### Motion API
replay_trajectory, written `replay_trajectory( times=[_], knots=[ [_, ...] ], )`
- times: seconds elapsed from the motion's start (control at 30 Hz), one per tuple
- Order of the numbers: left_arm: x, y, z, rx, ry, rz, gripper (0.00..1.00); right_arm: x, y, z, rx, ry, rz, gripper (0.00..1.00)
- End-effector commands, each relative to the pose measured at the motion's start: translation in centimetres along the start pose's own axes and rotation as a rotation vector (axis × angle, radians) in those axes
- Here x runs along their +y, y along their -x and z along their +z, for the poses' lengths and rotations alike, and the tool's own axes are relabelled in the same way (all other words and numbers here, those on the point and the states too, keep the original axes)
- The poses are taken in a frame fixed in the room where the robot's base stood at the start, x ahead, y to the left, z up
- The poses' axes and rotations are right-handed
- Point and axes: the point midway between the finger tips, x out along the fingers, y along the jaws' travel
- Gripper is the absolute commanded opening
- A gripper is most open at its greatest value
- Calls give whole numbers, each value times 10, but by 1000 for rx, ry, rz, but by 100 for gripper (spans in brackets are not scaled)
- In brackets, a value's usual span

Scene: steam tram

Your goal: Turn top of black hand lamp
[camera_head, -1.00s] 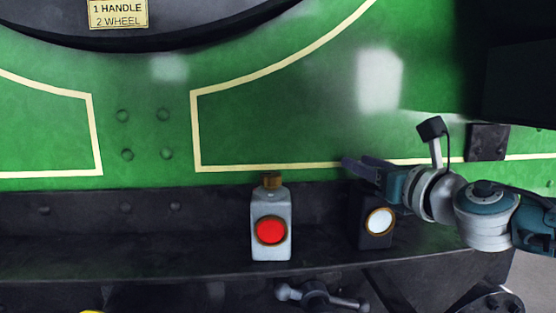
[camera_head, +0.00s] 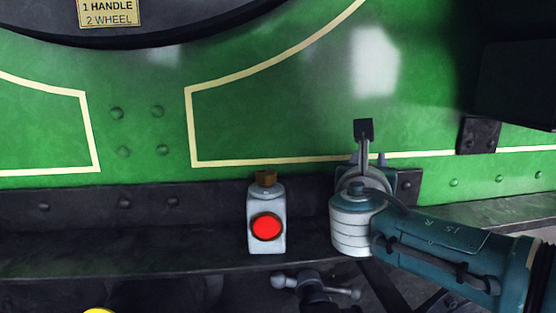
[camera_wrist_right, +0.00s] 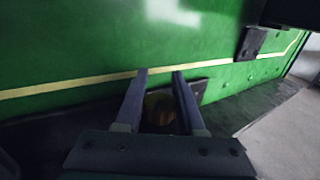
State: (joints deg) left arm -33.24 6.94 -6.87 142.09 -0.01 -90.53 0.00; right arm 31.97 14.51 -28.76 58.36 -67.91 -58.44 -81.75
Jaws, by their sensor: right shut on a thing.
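My right gripper (camera_head: 368,158) is over the shelf where the black hand lamp stands, and my wrist and forearm hide most or all of the lamp in the head view. In the right wrist view the two fingers (camera_wrist_right: 159,72) stand on either side of a round brownish top (camera_wrist_right: 160,108), the top of the black hand lamp, and are shut on it. The lamp's body below is hidden or too dark to make out. My left gripper is not in view.
A light grey lamp (camera_head: 266,210) with a red lens and brass top stands on the dark shelf (camera_head: 150,255) to the left. A lever fitting (camera_head: 315,287) sits below the shelf. The green tram wall (camera_head: 270,120) rises behind.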

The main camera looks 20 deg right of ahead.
Motion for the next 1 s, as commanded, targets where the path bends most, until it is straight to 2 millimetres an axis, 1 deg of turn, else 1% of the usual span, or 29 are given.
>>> replay_trajectory(
  times=[0.03,0.3,0.8,0.83,1.0],
  knots=[
    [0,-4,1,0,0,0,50,0,0,-2,0,-1,-24,0],
    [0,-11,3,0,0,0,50,-3,0,-1,-1,0,-110,0],
    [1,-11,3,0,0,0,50,-4,0,0,-2,0,-129,0],
    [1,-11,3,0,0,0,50,-4,0,0,-2,0,-128,40],
    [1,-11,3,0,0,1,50,-4,0,0,-1,0,-128,59]
  ],
)
